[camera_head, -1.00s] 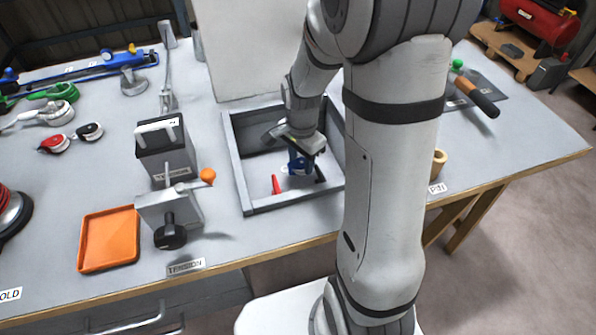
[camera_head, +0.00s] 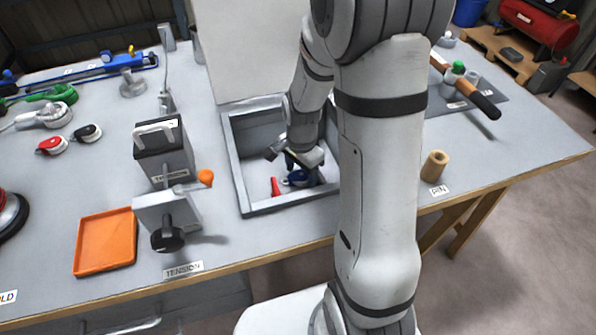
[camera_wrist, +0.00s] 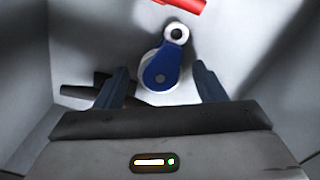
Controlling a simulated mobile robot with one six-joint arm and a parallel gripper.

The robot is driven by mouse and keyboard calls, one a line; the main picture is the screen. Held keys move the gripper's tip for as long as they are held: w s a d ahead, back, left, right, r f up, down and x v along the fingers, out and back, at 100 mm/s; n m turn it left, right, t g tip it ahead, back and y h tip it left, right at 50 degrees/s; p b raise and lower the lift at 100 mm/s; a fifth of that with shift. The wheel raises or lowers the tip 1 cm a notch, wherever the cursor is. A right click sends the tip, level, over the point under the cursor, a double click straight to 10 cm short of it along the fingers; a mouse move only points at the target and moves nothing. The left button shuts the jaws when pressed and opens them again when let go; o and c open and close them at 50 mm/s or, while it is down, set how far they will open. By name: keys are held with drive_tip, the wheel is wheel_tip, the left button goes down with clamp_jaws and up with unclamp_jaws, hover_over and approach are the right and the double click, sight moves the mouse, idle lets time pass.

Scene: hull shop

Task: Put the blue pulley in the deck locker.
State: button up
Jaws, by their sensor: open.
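The blue pulley (camera_wrist: 161,68), with a pale metal eye at one end, lies inside the deck locker, a grey open box (camera_head: 240,180) with its pale lid raised behind it. In the head view the pulley (camera_head: 297,178) shows just below my gripper. My gripper (camera_wrist: 160,88) is open and inside the locker. Its two fingers stand apart on either side of the pulley's lower end, with gaps visible between them and the pulley. In the head view my gripper (camera_head: 303,170) partly hides the pulley.
A red object (camera_head: 275,186) lies in the locker beside the pulley, and a dark object (camera_wrist: 85,92) lies near the left finger. The locker walls stand close around my gripper. A tension device (camera_head: 168,215) and an orange tray (camera_head: 105,241) stand to the left.

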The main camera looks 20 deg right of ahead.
wheel_tip(320, 180, up, 12)
drive_tip(key=p, duration=0.2)
drive_tip(key=shift+r+p, duration=0.15)
drive_tip(key=shift+p, duration=0.25)
idle(0.4)
wheel_tip(320, 180, up, 10)
drive_tip(key=n+t+p, duration=0.1)
drive_tip(key=n+p, duration=0.4)
drive_tip(key=p, duration=0.1)
hover_over(301, 175)
drive_tip(key=s+a, duration=0.1)
drive_tip(key=s, duration=0.4)
drive_tip(key=s+a+r+n+t+p, duration=0.1)
drive_tip(key=s+r+n+p, duration=0.4)
drive_tip(key=s+r+n, duration=0.2)
wheel_tip(301, 175, up, 3)
drive_tip(key=shift+s+f+n+t+p, duration=0.2)
drive_tip(key=shift+s+n+t+p, duration=0.15)
drive_tip(key=shift+s, duration=0.5)
drive_tip(key=shift+c, duration=0.5)
